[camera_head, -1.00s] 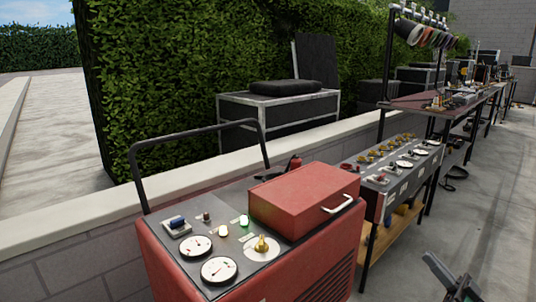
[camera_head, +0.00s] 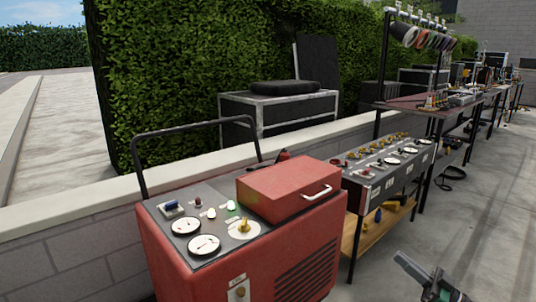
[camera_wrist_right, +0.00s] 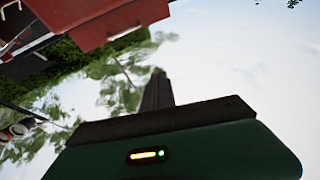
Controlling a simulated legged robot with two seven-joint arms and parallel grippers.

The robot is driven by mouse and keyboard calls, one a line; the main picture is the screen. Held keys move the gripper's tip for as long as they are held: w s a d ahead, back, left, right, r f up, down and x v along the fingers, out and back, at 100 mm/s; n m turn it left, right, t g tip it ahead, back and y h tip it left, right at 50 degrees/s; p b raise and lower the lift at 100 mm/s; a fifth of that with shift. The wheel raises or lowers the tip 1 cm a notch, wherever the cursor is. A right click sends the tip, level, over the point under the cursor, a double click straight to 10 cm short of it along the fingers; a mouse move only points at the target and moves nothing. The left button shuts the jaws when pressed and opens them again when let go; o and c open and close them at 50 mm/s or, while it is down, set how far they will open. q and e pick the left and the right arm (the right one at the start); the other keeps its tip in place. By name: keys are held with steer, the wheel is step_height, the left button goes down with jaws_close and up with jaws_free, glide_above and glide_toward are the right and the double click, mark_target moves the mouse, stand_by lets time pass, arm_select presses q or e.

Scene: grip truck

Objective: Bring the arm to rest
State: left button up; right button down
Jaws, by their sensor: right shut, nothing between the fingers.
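My right gripper (camera_head: 402,259) is at the bottom right of the head view, over the grey paved floor, apart from the red machine and the benches. Its dark fingers point up and left, and nothing is held. In the right wrist view its dark fingers (camera_wrist_right: 157,92) are together as one narrow post above the green gripper body. My left gripper is in neither view.
A red machine (camera_head: 318,240) with gauges, a yellow knob and a black handle stands in front. A control console (camera_head: 375,192) on a wooden-shelf stand is to its right, with workbenches behind. A low wall (camera_head: 60,235) and hedge run along the left.

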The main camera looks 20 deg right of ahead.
steer(key=w+a+f+n+g+y, duration=0.1)
steer(key=w+a+f+g, duration=0.2)
steer(key=a, duration=0.7)
steer(key=w+a+f+g, duration=0.1)
steer(key=a+f+g, duration=0.3)
steer(key=a, duration=0.5)
steer(key=w+a+f+n+g+y, duration=0.1)
steer(key=w+a+f+g, duration=0.3)
steer(key=a, duration=0.6)
steer(key=s+a+f+g+h, duration=0.3)
steer(key=s+a+f+g, duration=0.35)
steer(key=a, duration=0.45)
steer(key=s+a+f+m+g+h+p, duration=0.1)
steer(key=s+a+f+g+h, duration=0.15)
steer(key=s+f+h, duration=0.55)
steer(key=s+d+r+m+t+h+p, duration=0.1)
steer(key=s+d+r+m+t+h, duration=0.25)
steer(key=s+d+r+m, duration=0.45)
step_height(320, 180, up, 39)
steer(key=s+n+p, duration=0.1)
steer(key=p, duration=3.7)
steer(key=shift+d, duration=0.45)
